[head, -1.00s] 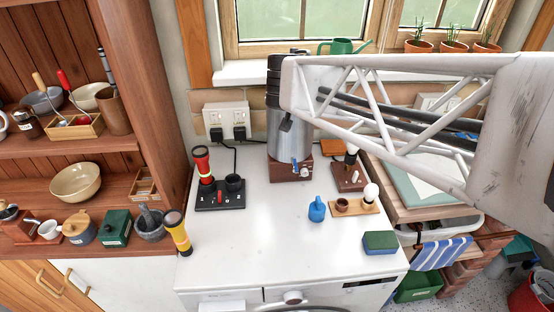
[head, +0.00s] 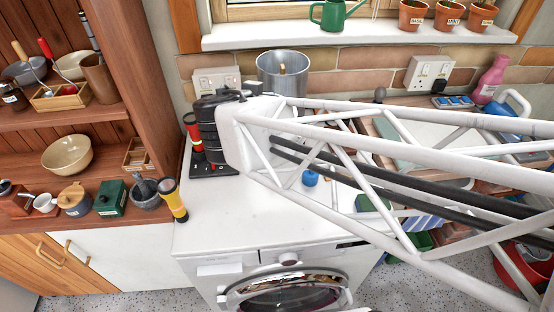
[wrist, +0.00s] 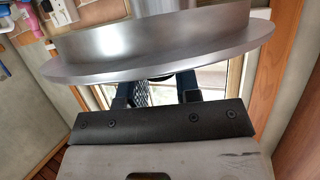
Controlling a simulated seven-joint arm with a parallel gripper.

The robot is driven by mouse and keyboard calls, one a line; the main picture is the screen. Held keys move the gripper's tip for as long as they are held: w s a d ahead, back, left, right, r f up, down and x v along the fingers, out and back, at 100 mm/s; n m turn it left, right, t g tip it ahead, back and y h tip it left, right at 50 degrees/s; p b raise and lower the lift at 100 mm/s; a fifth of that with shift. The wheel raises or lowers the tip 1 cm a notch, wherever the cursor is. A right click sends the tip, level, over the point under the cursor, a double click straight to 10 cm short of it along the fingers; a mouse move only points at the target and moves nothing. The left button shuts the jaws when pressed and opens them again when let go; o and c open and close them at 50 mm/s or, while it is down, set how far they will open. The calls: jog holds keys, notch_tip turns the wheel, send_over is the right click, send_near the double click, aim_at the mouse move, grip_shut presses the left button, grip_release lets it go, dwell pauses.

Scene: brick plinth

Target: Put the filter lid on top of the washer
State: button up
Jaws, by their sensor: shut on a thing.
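The filter lid (wrist: 165,45) is a round grey metal piece with a wide flat rim, filling the upper part of the wrist view. My gripper (wrist: 156,86) is shut on it near its underside centre; the exact contact is mostly hidden. In the head view the lid and fingertips are hidden behind my arm. The white washer (head: 235,220) stands below, its round door at the front. My black wrist is over the back left of its top. The steel filter body (head: 283,75) stands behind my arm with its top open and a pale domed piece inside.
A yellow torch (head: 174,200) stands at the washer top's left edge, a red torch (head: 192,130) behind it. A small blue object (head: 311,178) and a green block (head: 371,203) are to the right. The front middle of the top is clear.

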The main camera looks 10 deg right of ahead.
jog(key=s+d+f, duration=0.2)
jog(key=s+f, duration=1.5)
jog(key=s, duration=0.5)
jog(key=shift+s+f, duration=0.15)
jog(key=shift+f, duration=0.05)
jog(key=shift+d, duration=0.1)
jog(key=shift+m+h, duration=0.3)
jog(key=shift+h, duration=0.1)
jog(key=w+a, duration=0.3)
jog(key=w, duration=0.4)
jog(key=w+a+f, duration=0.1)
jog(key=w+a, duration=0.2)
jog(key=w, duration=0.4)
jog(key=shift+w+a+f, duration=0.25)
jog(key=shift+w+a, duration=0.05)
jog(key=shift+a, duration=0.05)
jog(key=shift+f, duration=1.75)
jog(key=shift+f, duration=0.2)
